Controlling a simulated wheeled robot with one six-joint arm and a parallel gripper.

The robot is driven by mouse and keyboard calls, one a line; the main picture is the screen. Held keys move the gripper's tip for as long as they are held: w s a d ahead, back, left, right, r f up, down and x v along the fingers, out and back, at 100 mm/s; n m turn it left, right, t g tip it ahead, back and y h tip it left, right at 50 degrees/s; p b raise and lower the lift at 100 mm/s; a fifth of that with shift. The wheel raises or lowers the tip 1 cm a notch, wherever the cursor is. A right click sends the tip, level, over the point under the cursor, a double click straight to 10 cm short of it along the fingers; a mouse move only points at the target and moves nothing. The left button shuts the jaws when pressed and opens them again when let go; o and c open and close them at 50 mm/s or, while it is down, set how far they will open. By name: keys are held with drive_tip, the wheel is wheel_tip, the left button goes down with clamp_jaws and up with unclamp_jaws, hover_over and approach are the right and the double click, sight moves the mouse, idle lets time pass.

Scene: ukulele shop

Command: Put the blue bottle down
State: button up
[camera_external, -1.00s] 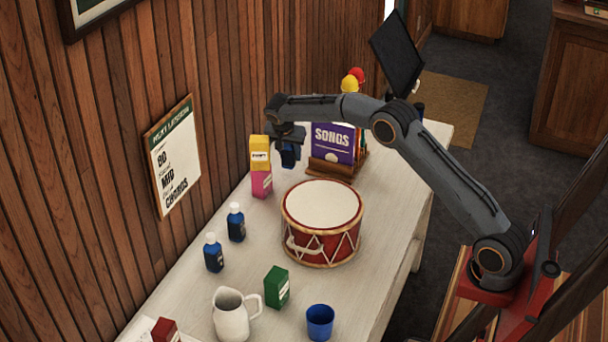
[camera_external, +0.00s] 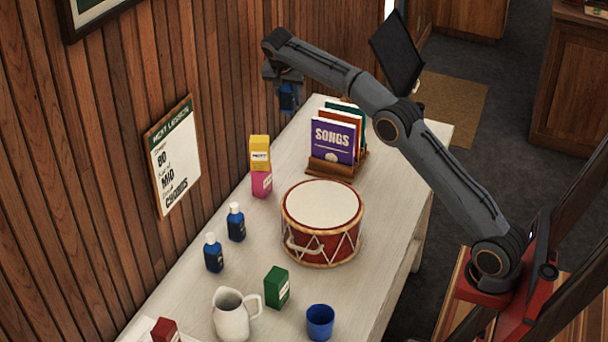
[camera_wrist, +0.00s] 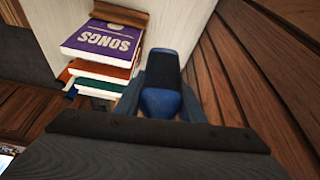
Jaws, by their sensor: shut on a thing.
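My gripper (camera_external: 288,104) is shut on a blue bottle (camera_external: 287,93) and holds it in the air above the far end of the white table (camera_external: 388,178), near the wooden wall. In the wrist view the bottle (camera_wrist: 161,103) shows blue with a dark band, between the fingers. The gripper hides part of it. Two other blue bottles with white caps, a nearer one (camera_external: 214,254) and a farther one (camera_external: 236,223), stand upright on the table near the wall.
A rack of song books (camera_external: 333,141) stands right of and below my gripper. Yellow (camera_external: 260,151) and pink (camera_external: 261,183) boxes, a red drum (camera_external: 322,225), a green box (camera_external: 276,288), a white jug (camera_external: 231,316) and a blue cup (camera_external: 320,322) occupy the table.

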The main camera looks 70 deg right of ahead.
drive_tip(key=shift+r, duration=1)
drive_tip(key=shift+w+a+r, duration=0.1)
drive_tip(key=shift+w+a, duration=0.05)
drive_tip(key=shift+a, duration=0.15)
drive_tip(key=shift+w+a+n+p, duration=0.25)
drive_tip(key=shift+a+n+p, duration=0.2)
drive_tip(key=shift+n+p, duration=0.15)
drive_tip(key=w+a+n+t+y+p, duration=0.2)
drive_tip(key=a+n+t+y+p, duration=0.25)
drive_tip(key=a+n+p, duration=1.45)
drive_tip(key=a+f+m+b, duration=0.1)
drive_tip(key=f, duration=0.7)
drive_tip(key=a+f+m+b, duration=0.1)
drive_tip(key=a+f+b, duration=0.1)
drive_tip(key=f, duration=0.5)
drive_tip(key=a+f+m+b, duration=0.1)
drive_tip(key=a+f, duration=0.1)
drive_tip(key=f, duration=0.6)
drive_tip(key=shift+w+f+m+g, duration=0.2)
drive_tip(key=shift+f+m+g, duration=0.1)
drive_tip(key=shift+g, duration=0.05)
drive_tip(key=shift+f+p, duration=0.6)
drive_tip(key=shift+f, duration=1.65)
